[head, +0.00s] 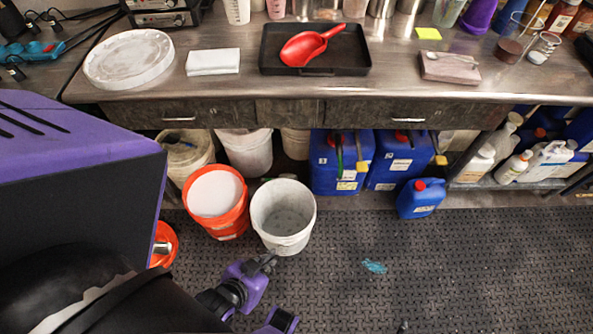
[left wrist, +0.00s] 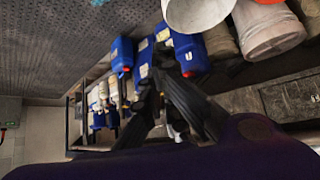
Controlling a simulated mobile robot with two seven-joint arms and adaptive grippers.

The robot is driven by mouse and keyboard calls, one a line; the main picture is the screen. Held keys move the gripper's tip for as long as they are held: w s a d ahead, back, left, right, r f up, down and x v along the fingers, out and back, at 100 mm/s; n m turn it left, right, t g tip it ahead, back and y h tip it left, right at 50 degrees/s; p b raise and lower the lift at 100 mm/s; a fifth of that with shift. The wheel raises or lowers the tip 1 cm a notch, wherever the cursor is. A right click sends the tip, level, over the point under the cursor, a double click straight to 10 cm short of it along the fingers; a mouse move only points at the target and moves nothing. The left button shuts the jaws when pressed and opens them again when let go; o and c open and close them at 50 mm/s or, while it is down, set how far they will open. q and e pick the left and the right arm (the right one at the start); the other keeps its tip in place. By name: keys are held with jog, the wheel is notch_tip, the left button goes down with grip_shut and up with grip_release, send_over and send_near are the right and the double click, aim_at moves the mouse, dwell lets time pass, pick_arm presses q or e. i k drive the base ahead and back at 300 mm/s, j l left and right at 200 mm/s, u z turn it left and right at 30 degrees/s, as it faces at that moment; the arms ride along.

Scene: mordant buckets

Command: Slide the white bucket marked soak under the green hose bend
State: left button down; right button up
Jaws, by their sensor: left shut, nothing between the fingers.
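A white bucket (head: 283,218), open and empty-looking, stands upright on the floor mat in front of the bench; its faint marking is too small to read. It also shows at the top of the left wrist view (left wrist: 197,10). My left gripper (head: 268,261) is shut and empty, low at the bucket's near side; I cannot tell whether it touches. In the left wrist view its dark fingers (left wrist: 163,72) come together. A green hose (head: 339,153) bends down over the front of a blue canister (head: 325,177), behind and right of the bucket. My right gripper is not in view.
An orange bucket (head: 215,203) with white contents stands close at the left of the white bucket. A small blue canister (head: 421,198) stands to the right. More buckets (head: 247,152) are under the bench (head: 215,110). The floor mat (head: 450,270) at right is mostly clear.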

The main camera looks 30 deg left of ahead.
aim_at(283, 210)
jog(key=k+j, duration=0.1)
jog(key=j, duration=0.25)
jog(key=k+j, duration=0.1)
jog(key=j, duration=0.3)
jog(key=k+j+z, duration=0.1)
jog(key=j, duration=0.25)
jog(key=k+j, duration=0.15)
jog(key=j, duration=0.25)
jog(key=k+j, duration=0.1)
jog(key=j, duration=0.25)
